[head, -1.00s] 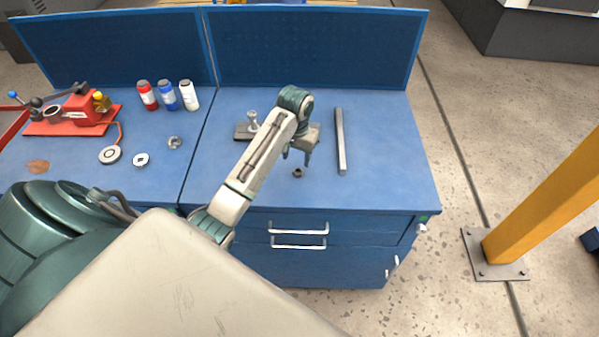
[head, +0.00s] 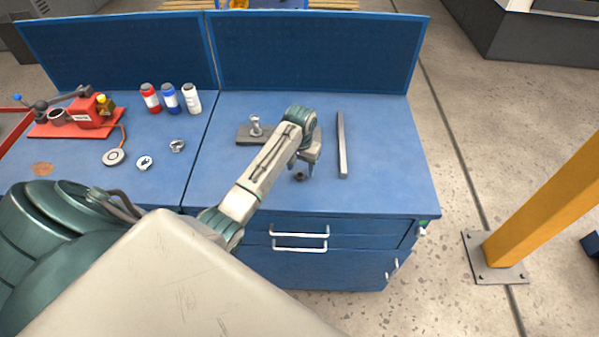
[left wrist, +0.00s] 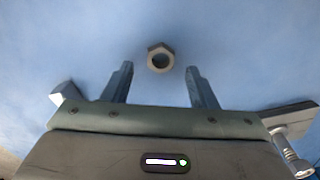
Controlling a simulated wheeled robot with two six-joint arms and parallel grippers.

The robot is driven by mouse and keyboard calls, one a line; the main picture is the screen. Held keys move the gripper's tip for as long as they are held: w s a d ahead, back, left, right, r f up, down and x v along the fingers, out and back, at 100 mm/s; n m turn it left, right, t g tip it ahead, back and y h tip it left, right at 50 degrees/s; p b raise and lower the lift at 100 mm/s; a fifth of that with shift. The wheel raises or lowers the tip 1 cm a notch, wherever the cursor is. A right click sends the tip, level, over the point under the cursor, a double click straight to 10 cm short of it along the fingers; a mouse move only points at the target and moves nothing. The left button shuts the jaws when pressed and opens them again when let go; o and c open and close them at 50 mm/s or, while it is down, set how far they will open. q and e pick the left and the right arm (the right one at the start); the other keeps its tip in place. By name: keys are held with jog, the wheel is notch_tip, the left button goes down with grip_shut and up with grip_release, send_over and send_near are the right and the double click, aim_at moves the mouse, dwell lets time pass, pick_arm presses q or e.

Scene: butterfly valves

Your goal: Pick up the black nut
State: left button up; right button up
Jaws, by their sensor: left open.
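The black nut (head: 300,177) lies on the blue bench top near its front edge, and it looks small and dark in the head view. In the left wrist view the nut (left wrist: 160,58) shows as a grey-brown hexagon with a dark hole, lying flat. My left gripper (head: 310,170) is just above the bench, close to the nut. In the left wrist view my left gripper (left wrist: 158,80) is open and empty, and the nut appears centred between the fingers and just beyond their tips. My right gripper is not in view.
A grey bar (head: 342,145) lies to the right of the nut. A dark plate with an upright bolt (head: 256,127) is behind my arm. Three bottles (head: 171,99), a red fixture (head: 82,115) and small round parts (head: 145,163) are on the left bench. The right bench's right side is clear.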

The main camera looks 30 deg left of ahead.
pick_arm(q)
jog(key=shift+f, duration=0.9)
jog(key=c, duration=1.1)
jog(key=shift+r, duration=0.15)
jog(key=shift+r+b, duration=0.55)
jog(key=shift+r, duration=0.05)
jog(key=shift+w+r+b, duration=0.1)
jog(key=shift+r+b, duration=0.45)
jog(key=shift+r, duration=0.1)
jog(key=s+d, duration=0.1)
jog(key=s, duration=0.1)
jog(key=s+d+b, duration=0.1)
jog(key=s, duration=0.1)
jog(key=s+d+r+b, duration=0.1)
jog(key=s, duration=0.1)
jog(key=shift+d, duration=0.35)
jog(key=s+d+p, duration=0.1)
jog(key=s, duration=0.1)
jog(key=s+d+r+p, duration=0.1)
jog(key=s+d, duration=0.1)
jog(key=s, duration=0.1)
jog(key=s+d+p, duration=0.1)
jog(key=s, duration=0.1)
jog(key=shift+s+d+r, duration=0.15)
jog(key=shift+s+d, duration=0.2)
jog(key=shift+s, duration=0.05)
